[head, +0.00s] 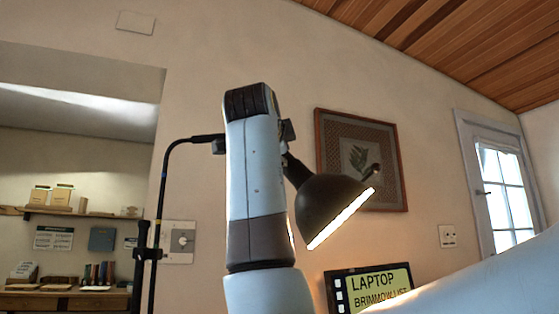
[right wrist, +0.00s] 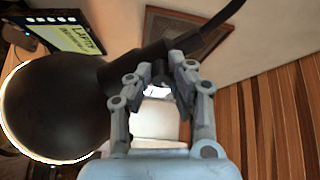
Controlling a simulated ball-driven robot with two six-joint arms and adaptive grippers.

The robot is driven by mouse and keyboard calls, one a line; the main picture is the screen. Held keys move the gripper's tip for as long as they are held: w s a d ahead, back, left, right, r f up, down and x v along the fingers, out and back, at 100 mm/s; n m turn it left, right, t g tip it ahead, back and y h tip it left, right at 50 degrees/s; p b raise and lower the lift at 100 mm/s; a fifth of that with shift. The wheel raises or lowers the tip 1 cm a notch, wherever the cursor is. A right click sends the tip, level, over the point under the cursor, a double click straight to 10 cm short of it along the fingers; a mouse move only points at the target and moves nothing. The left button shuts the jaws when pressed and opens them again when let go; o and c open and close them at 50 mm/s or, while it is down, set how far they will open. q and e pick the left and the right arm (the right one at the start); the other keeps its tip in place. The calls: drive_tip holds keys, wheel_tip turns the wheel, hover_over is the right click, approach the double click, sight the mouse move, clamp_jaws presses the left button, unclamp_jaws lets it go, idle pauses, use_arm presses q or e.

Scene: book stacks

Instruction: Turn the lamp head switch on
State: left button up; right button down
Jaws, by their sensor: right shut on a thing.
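A black desk lamp head (head: 325,200) hangs tilted down to the right, its rim glowing warm white. The dark shade (right wrist: 62,105) also fills the left of the right wrist view, with a bright rim. My right gripper (right wrist: 165,78) is shut on the lamp head switch, a dark part at the shade's neck, mostly covered by the fingers. In the head view my own right wrist stands in front of the lamp neck and hides the grip. The thin black lamp arm (head: 163,185) bends down at the left. My left gripper is not in view.
A laptop sign (head: 378,290) stands below the shade, also in the right wrist view (right wrist: 72,30). A framed picture (head: 360,160) hangs on the wall behind. A wall plate with a round knob (head: 182,241) is beside the lamp pole. A shelf (head: 75,212) is at the far left.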

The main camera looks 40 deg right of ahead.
drive_tip(key=shift+r+m+b, duration=0.1)
drive_tip(key=shift+m+b, duration=0.3)
drive_tip(key=shift+m, duration=0.7)
drive_tip(key=c, duration=1.2)
unclamp_jaws()
